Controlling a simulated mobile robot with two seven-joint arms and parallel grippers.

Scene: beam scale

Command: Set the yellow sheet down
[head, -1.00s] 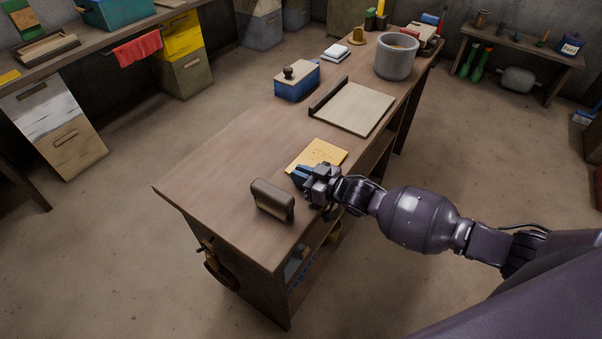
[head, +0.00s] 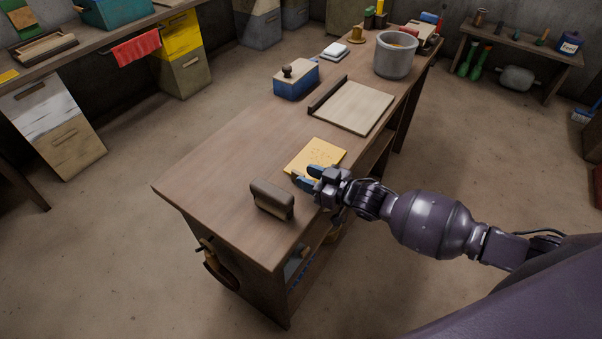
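The yellow sheet (head: 319,154) lies flat on the wooden workbench (head: 222,172), near its right edge, with faint marks on its face. My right gripper (head: 311,177) is at the sheet's near edge. Its two blue fingertips are spread apart, with nothing visibly gripped between them. The fingers cover the sheet's near edge, so I cannot tell whether they touch it. My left gripper is not in view.
A dark block-shaped tool (head: 272,200) stands close to the left of my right gripper. Beyond the sheet are a pale board (head: 354,106) with a dark fence, a blue box (head: 297,82) and a grey pot (head: 396,56). The bench's left part is clear.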

